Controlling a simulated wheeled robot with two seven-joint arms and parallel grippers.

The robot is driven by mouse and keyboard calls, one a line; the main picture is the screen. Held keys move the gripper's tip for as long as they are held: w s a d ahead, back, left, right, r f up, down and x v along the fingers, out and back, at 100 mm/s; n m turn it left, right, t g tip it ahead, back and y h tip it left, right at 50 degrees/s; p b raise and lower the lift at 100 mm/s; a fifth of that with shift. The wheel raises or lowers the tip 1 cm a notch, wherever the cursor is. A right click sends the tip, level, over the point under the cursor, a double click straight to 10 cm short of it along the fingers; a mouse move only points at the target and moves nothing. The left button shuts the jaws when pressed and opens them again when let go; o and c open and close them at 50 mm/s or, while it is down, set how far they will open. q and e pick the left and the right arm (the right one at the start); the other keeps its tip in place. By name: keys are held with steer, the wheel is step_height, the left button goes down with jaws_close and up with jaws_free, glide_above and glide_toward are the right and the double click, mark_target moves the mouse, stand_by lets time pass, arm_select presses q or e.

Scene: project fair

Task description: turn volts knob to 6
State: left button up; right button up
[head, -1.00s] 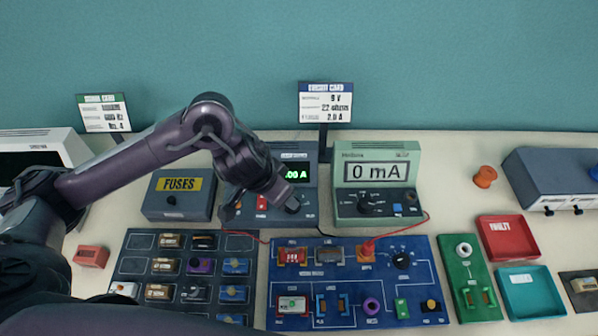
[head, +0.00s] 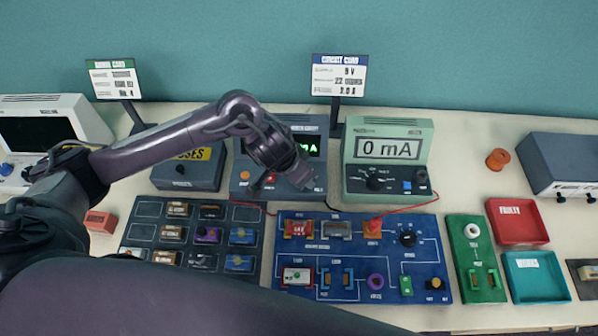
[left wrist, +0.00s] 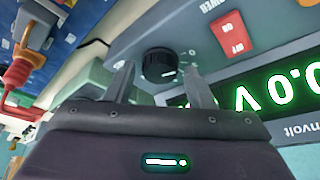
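The dark grey power supply (head: 310,124) stands at the back middle in the head view, its lower right front partly hidden by my left gripper (head: 308,184). In the left wrist view a round black knob (left wrist: 158,65) sits on its panel, just beyond and between the two fingertips of my left gripper (left wrist: 158,80). The fingers are apart and hold nothing; I cannot tell whether they touch the knob. The knob's scale and exact setting are too small to read. The green display (left wrist: 275,95) appears upside down and reads about 0.0 V. My right gripper is out of view.
A red rocker switch (left wrist: 231,34) is near the knob. The green multimeter (head: 388,122) reading 0 mA stands close on the right, and the fuses box (head: 190,182) on the left. The blue circuit board (head: 360,265) with red leads lies in front.

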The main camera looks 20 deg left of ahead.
arm_select(q)
steer(key=c, duration=0.8)
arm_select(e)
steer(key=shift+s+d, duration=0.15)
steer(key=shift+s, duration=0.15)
